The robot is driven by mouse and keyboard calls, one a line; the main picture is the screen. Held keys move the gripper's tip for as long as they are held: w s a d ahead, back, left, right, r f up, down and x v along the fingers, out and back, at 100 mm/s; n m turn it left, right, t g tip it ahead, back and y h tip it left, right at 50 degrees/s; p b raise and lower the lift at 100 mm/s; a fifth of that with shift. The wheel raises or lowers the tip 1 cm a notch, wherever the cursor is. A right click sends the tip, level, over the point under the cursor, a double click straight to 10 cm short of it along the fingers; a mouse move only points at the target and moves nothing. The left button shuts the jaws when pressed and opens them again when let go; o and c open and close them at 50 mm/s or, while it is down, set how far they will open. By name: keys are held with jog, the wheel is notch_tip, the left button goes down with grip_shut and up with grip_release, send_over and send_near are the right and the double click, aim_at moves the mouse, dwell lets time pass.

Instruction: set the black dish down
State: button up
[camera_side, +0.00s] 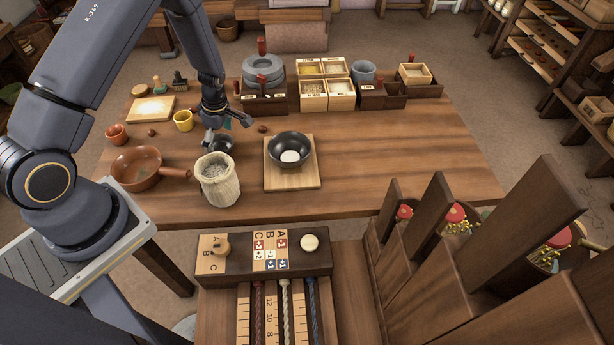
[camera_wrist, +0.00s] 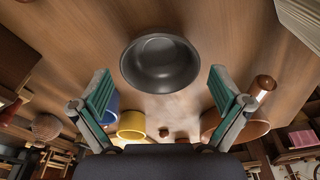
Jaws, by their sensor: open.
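A small black dish (camera_side: 222,145) appears to rest on the table, behind the cloth sack and partly hidden by my gripper. The wrist view shows the dish (camera_wrist: 160,64) empty, its inside facing the camera, just beyond the fingertips. My gripper (camera_side: 228,124) is over and close to this dish. In the wrist view, its green-padded fingers (camera_wrist: 160,84) are spread wide, with clear space between them. A larger black bowl (camera_side: 290,145) with something white in it stands on a square wooden board (camera_side: 291,182) to the right.
A cloth sack (camera_side: 218,184) stands just in front of the dish. A brown handled pan (camera_side: 137,165) is left, and a yellow cup (camera_side: 183,121) is behind left. Boxes (camera_side: 313,101) and grey rings (camera_side: 263,68) line the back. The table's right side (camera_side: 410,155) is clear.

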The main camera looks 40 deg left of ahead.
jog(key=s+d+r+m+t+h, duration=0.1)
jog(key=d+r+m, duration=0.35)
jog(key=r, duration=0.85)
jog(key=s+d+r+m+t, duration=0.15)
jog(key=d+r+m, duration=0.3)
jog(key=r, duration=0.85)
jog(key=s+d+r+m+t, duration=0.3)
jog(key=s+d+r+m, duration=0.5)
jog(key=s+r+m, duration=0.3)
jog(key=s+m, duration=0.2)
jog(key=shift+s+t+h, duration=0.3)
jog(key=shift+t, duration=0.05)
